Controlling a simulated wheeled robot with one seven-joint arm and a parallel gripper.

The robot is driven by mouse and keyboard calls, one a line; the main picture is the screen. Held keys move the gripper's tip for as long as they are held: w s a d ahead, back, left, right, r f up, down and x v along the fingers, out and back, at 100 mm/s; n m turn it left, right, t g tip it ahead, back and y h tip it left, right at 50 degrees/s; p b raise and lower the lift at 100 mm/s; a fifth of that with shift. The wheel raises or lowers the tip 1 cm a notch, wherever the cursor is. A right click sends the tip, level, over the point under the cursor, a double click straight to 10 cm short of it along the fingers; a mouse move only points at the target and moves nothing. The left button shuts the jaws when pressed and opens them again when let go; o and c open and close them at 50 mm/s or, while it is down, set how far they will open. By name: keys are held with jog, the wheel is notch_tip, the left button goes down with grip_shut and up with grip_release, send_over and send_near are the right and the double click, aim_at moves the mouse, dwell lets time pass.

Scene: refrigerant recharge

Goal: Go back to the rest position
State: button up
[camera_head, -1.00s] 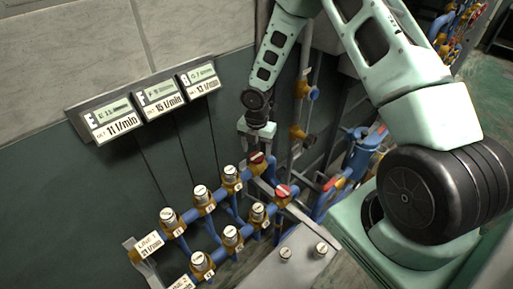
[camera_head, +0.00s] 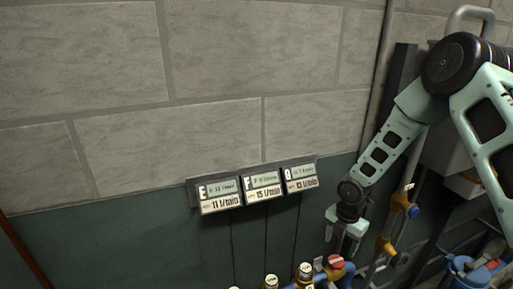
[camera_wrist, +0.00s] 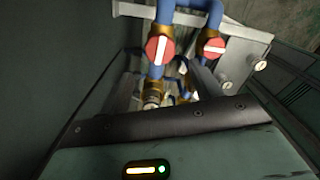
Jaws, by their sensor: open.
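My gripper (camera_head: 345,236) hangs pointing down in the head view, to the right of the row of displays and just above a red-topped valve (camera_head: 335,261). It is open, and nothing shows between its fingers. In the wrist view two round red valve handles with white bars, a left one (camera_wrist: 160,50) and a right one (camera_wrist: 214,46), sit on blue pipes beyond the dark edge of my gripper body.
Three displays marked E (camera_head: 219,196), F (camera_head: 263,187) and a third (camera_head: 301,178) sit on the wall ledge. Brass-coloured valves (camera_head: 305,272) on blue pipes line the bottom edge. A vertical pipe with a yellow fitting (camera_head: 386,246) stands right of my gripper. The upper wall is clear.

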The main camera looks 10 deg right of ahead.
jog(key=s+a+r+m+b, duration=0.5)
jog(key=s+a+m+b, duration=0.3)
jog(key=a, duration=0.5)
jog(key=s+a+m+b, duration=0.3)
jog(key=s+m+b, duration=0.1)
jog(key=s, duration=0.6)
jog(key=s+a+r+m+b, duration=0.1)
jog(key=s+a+m+b, duration=0.2)
jog(key=s+b, duration=0.3)
jog(key=s+m, duration=0.1)
jog(key=s, duration=0.2)
jog(key=shift+s+a+m+y, duration=0.25)
jog(key=shift+s+m+y, duration=0.05)
jog(key=shift+s+m, duration=0.1)
